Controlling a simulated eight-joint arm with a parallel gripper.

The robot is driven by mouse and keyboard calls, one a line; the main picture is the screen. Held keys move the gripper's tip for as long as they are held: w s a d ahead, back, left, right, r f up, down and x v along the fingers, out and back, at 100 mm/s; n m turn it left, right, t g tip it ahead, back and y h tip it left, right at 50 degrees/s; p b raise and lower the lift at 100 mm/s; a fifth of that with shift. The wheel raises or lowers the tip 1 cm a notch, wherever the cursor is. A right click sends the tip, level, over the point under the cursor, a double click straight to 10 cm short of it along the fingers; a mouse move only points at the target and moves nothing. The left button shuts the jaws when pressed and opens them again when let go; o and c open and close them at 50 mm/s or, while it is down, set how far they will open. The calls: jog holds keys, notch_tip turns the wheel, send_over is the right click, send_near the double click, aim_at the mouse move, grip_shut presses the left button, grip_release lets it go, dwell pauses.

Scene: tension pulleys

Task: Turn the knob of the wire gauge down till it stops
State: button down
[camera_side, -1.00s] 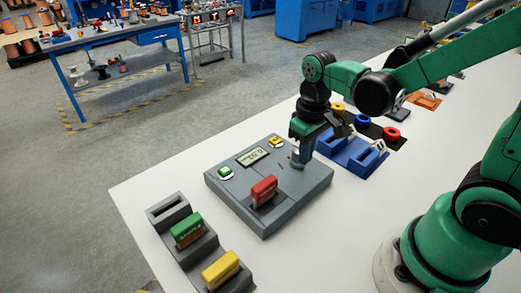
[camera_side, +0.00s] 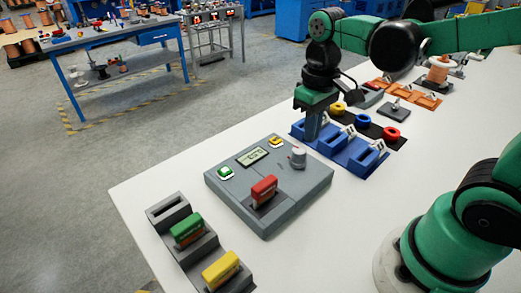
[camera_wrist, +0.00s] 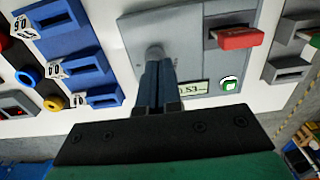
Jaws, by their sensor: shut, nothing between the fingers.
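The wire gauge (camera_side: 225,190) is a grey box on the white table in the side view. Its light grey knob (camera_side: 298,157) stands upright at the back right corner, with nothing on it. The knob also shows in the wrist view (camera_wrist: 154,52), just past my fingertips. The gauge carries a small display (camera_side: 253,156), a green button (camera_side: 226,172), a yellow button (camera_side: 276,142) and a red block (camera_side: 264,188) upright in a slot. My gripper (camera_side: 311,138) is shut and empty, pointing down behind and right of the knob, apart from it.
Blue slotted holders (camera_side: 361,156) stand right of the gauge, close to my gripper. Blue and red rings (camera_side: 391,134) lie behind them. A grey rack (camera_side: 168,211) at the front left holds a green block (camera_side: 187,230) and a yellow block (camera_side: 221,270); its far slot is empty.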

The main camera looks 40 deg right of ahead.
aim_at(299, 156)
jog(key=shift+d, duration=0.1)
jog(key=shift+w+d+f, duration=0.1)
jog(key=shift+d+f, duration=0.3)
jog(key=shift+f, duration=0.6)
jog(key=shift+d+f, duration=0.45)
jog(key=shift+f, duration=0.55)
jog(key=shift+w+d+f, duration=0.1)
jog(key=shift+d+f, duration=0.3)
jog(key=shift+f, duration=0.6)
jog(key=shift+w+a, duration=0.1)
jog(key=shift+w, duration=0.1)
jog(key=shift+s+a, duration=0.1)
jog(key=shift+a, duration=0.9)
jog(key=shift+a, duration=0.1)
